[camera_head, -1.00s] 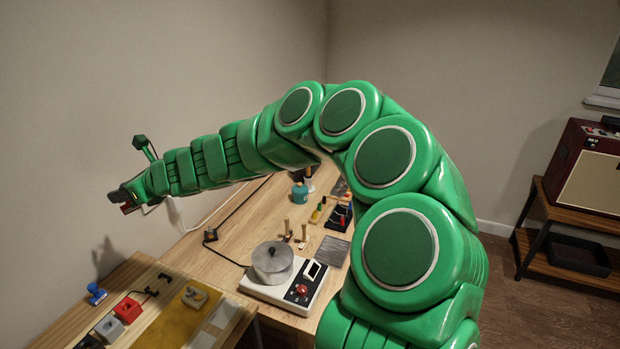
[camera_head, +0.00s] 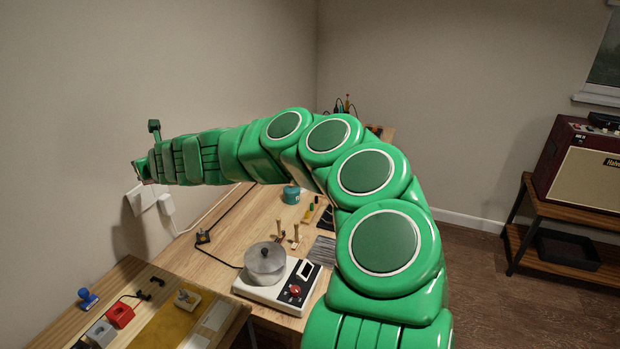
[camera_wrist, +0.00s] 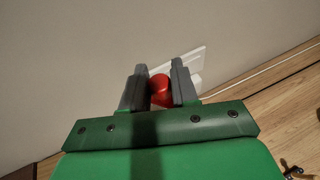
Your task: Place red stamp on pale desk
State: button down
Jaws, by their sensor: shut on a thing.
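My gripper (camera_wrist: 160,88) is shut on the red stamp (camera_wrist: 160,88), whose rounded red part shows between the two grey fingers in the wrist view. The stamp's far end is hidden. In the head view my gripper (camera_head: 140,170) is at the far left end of the green arm, near the wall, and its fingers are hard to make out. The pale desk (camera_head: 222,262), of light wood, lies below and to the right of my gripper. The gripper is held above desk height, apart from the desk.
A pot (camera_head: 265,262) stands on a white hotplate (camera_head: 262,290). A teal pot (camera_head: 291,193) and small tools stand farther back. A nearer bench (camera_head: 135,275) holds a blue stamp (camera_head: 88,298) and a red block (camera_head: 120,315). A wall socket (camera_head: 143,198) is below my gripper. Bare wood shows left of the hotplate.

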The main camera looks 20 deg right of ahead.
jog(key=w+d+m+t+h, duration=0.1)
jog(key=w+d+m+h, duration=0.35)
jog(key=d, duration=0.25)
jog(key=w+d+m+h, duration=0.3)
jog(key=d+m+h, duration=0.2)
jog(key=d+h, duration=0.15)
jog(key=s+d+m+g+h, duration=0.65)
jog(key=d+m, duration=0.25)
jog(key=d, duration=0.3)
jog(key=shift+n+h, duration=0.35)
notch_tip(320, 180, down, 33)
jog(key=shift+a+f, duration=0.1)
jog(key=shift+a, duration=0.05)
dwell(0.6)
jog(key=shift+f, duration=0.1)
jog(key=c, duration=0.9)
grip_release()
jog(key=shift+o, duration=0.2)
